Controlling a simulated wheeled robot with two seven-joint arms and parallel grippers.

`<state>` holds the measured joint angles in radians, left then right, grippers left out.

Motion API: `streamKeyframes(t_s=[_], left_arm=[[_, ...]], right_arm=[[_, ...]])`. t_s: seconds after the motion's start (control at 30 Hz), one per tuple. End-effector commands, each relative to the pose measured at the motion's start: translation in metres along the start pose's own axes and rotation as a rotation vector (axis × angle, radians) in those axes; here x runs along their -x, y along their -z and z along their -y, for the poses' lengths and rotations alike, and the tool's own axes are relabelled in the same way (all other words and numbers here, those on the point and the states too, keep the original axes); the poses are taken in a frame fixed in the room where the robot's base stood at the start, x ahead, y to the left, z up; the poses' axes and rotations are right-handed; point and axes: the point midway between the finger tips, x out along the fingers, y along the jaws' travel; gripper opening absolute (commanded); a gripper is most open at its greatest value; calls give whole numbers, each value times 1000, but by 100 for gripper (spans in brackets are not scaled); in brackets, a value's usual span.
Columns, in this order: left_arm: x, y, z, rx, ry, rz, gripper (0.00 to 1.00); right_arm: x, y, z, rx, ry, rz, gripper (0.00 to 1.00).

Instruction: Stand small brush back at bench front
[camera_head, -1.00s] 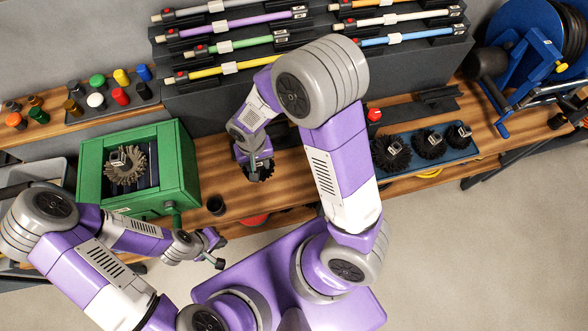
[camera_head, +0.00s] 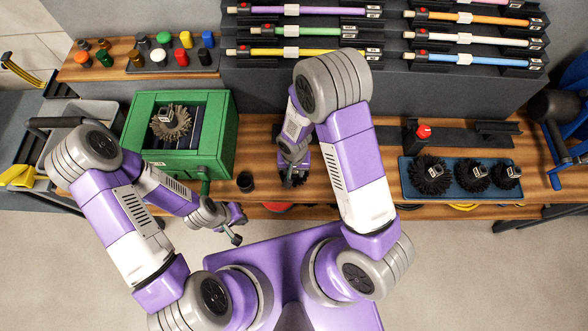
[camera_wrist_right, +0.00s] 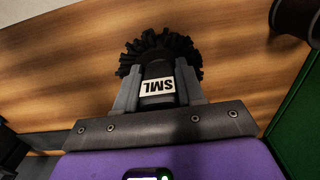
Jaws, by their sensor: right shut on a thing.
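My right gripper (camera_head: 293,178) is shut on the small brush, with one finger on each side of its dark block. In the right wrist view the small brush (camera_wrist_right: 158,85) shows a white SML label, upside down, and black bristles beyond it. The bristles point at the wooden bench (camera_wrist_right: 235,75). I cannot tell whether they touch it. In the head view the brush is mostly hidden under the gripper, near the front of the bench (camera_head: 345,190). My left gripper (camera_head: 237,227) is empty and looks open, in front of the bench's front edge.
A dark cup (camera_head: 245,182) stands left of the right gripper. A green box (camera_head: 228,150) with a brush on it is further left. A blue tray (camera_head: 410,187) with three black brushes lies to the right, near a red-topped item (camera_head: 423,132). Racked rods (camera_head: 300,30) stand behind.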

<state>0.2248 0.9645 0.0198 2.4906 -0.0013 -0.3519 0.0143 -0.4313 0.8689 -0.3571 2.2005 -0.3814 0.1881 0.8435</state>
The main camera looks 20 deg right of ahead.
Motion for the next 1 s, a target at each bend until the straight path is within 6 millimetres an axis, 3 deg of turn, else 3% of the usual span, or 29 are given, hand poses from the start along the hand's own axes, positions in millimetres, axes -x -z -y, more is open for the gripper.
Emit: streamKeyframes(t_s=[0.17,0.2,0.37,0.77,1.0], left_arm=[[-4,0,1,0,0,0,0],[-4,0,2,0,0,0,0],[-3,0,1,0,0,0,0],[2,0,-1,0,0,0,0],[7,0,-2,0,0,0,0]], right_arm=[[-4,0,0,0,0,0,0],[-4,0,0,0,-1,0,40],[-3,0,0,0,-1,1,64],[4,0,0,0,0,0,64],[50,1,1,0,3,-4,64]])
